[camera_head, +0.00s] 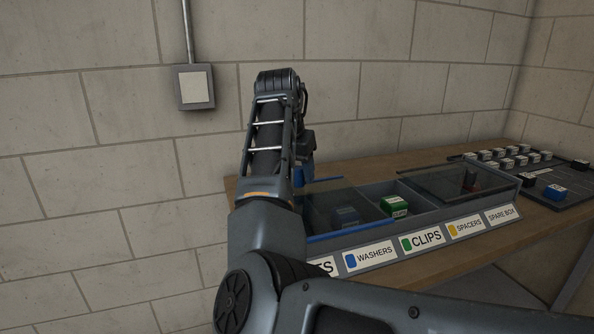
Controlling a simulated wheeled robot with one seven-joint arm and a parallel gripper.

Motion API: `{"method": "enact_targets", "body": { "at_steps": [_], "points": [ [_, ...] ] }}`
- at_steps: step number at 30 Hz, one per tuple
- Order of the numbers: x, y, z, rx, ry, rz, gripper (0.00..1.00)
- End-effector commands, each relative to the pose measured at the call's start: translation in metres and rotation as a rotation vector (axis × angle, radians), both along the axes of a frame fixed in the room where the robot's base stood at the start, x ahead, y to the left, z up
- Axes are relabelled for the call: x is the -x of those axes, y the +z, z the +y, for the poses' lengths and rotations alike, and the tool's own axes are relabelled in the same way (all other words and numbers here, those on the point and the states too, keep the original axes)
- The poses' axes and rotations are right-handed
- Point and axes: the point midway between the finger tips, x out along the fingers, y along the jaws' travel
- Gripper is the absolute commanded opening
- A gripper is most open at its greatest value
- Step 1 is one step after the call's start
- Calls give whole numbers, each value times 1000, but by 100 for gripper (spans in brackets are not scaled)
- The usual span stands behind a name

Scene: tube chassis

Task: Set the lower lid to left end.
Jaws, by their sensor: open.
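A long grey case (375,236) with labelled compartments stands on the wooden bench. I cannot tell surely which lid is lower. The compartment between them is uncovered and holds a green block (394,205). My gripper (303,172) is open and points down over the left part of the case. My arm hides its fingertips and the case's left end.
Front labels read WASHERS, CLIPS, SPACERS and SPARE BOX; one at the left is partly hidden. A dark tray (575,200) with several small blocks and a blue block (555,192) lies at the right. A block wall (400,90) stands behind the bench.

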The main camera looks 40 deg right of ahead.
Motion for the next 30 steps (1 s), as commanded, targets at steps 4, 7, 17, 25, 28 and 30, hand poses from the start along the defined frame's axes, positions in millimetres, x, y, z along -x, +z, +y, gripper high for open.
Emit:
{"method": "enact_targets", "body": {
  "at_steps": [4, 7, 17, 25, 28, 30],
  "points": [
    [1, 4, 1, 1, -1, -1, 53],
    [3, 15, 5, 1, 0, -2, 53],
    [12, 61, 23, 1, 0, -2, 53],
    [14, 72, 27, 0, 1, 0, 53],
    [14, 72, 27, 0, 1, 0, 53],
    [14, 72, 27, 0, 1, 0, 53]
  ]
}}
